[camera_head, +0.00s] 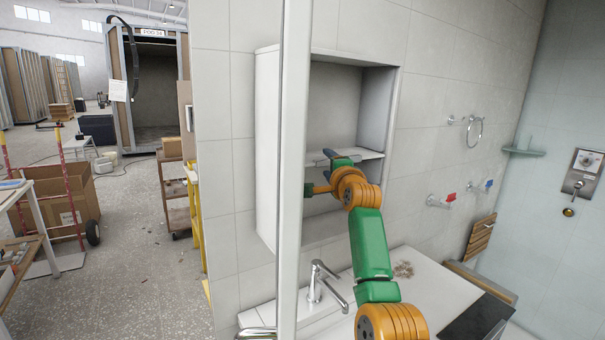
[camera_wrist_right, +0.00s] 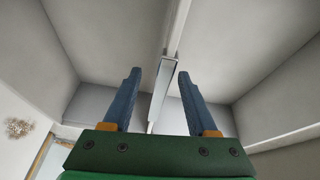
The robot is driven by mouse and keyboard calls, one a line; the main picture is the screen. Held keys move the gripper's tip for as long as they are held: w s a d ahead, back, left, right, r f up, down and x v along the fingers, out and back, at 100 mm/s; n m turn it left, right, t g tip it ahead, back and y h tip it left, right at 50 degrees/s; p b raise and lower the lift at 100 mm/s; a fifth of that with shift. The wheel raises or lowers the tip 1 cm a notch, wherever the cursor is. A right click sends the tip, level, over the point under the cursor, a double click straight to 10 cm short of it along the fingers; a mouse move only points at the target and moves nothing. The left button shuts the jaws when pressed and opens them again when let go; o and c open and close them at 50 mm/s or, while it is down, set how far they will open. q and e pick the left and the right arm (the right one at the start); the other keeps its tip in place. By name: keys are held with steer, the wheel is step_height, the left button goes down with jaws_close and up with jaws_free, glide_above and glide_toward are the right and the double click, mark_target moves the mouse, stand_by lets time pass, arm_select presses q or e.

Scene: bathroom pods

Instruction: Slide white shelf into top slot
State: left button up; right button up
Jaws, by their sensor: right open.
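A white cabinet (camera_head: 267,150) with an open front hangs on the tiled wall. A white shelf (camera_head: 370,154) lies level inside it, around mid height, and its left part is hidden behind my right gripper (camera_head: 317,172) and a pole. My right gripper is open at the shelf's front edge. In the right wrist view, the shelf (camera_wrist_right: 160,90) shows nearly edge-on between the two blue fingers of my right gripper (camera_wrist_right: 158,75), with a visible gap on each side. I cannot tell which slot the shelf's ends sit in. My left gripper is out of view.
A pale vertical pole (camera_head: 292,170) stands in front of the cabinet's left part. Below are a white counter (camera_head: 425,285) and a chrome faucet (camera_head: 325,280). Valves with red (camera_head: 450,197) and blue handles and a towel ring (camera_head: 475,132) project from the wall at right.

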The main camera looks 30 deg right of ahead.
steer(key=b+v, duration=0.3)
steer(key=v, duration=0.2)
steer(key=shift+s+r, duration=0.1)
steer(key=shift+s, duration=0.1)
